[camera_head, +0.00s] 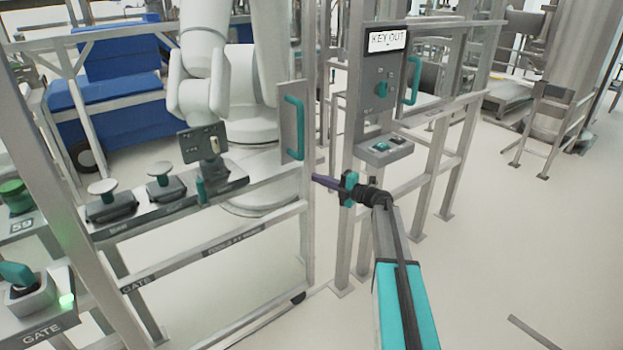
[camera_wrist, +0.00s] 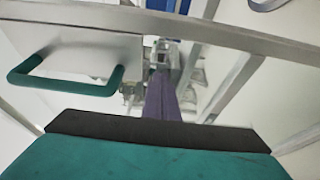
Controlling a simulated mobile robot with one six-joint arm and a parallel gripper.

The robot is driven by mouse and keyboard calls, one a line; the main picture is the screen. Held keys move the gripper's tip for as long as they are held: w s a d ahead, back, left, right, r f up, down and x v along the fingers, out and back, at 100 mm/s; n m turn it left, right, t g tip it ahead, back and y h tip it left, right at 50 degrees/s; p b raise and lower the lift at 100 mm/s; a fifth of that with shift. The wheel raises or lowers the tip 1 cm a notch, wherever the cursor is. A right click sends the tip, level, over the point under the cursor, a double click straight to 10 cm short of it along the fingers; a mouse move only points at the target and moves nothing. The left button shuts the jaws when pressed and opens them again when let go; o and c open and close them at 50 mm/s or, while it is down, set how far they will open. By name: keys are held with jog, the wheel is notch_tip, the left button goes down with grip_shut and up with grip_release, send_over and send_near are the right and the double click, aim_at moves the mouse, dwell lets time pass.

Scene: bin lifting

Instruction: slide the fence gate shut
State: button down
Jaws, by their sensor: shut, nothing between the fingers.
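The fence gate (camera_head: 305,235) is a grey metal frame at the middle left of the head view. A teal bar handle (camera_head: 294,128) stands on a grey plate at its right upright; a teal handle (camera_wrist: 68,78) on a grey plate also shows at the left of the wrist view. A gap lies between the gate's upright and the post (camera_head: 345,235) to its right. My gripper (camera_head: 322,181), with purple fingers, is shut and empty, below and right of the handle. In the wrist view its fingers (camera_wrist: 163,95) are right of the handle. I see no contact with it.
A post panel with a "KEY OUT" sign (camera_head: 387,39), another teal handle (camera_head: 413,81) and a switch box (camera_head: 384,149) stands right of the gap. A white robot arm (camera_head: 207,60) is behind the fence. Floor at the right is mostly clear.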

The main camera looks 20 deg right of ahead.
jog(key=shift+v, duration=0.8)
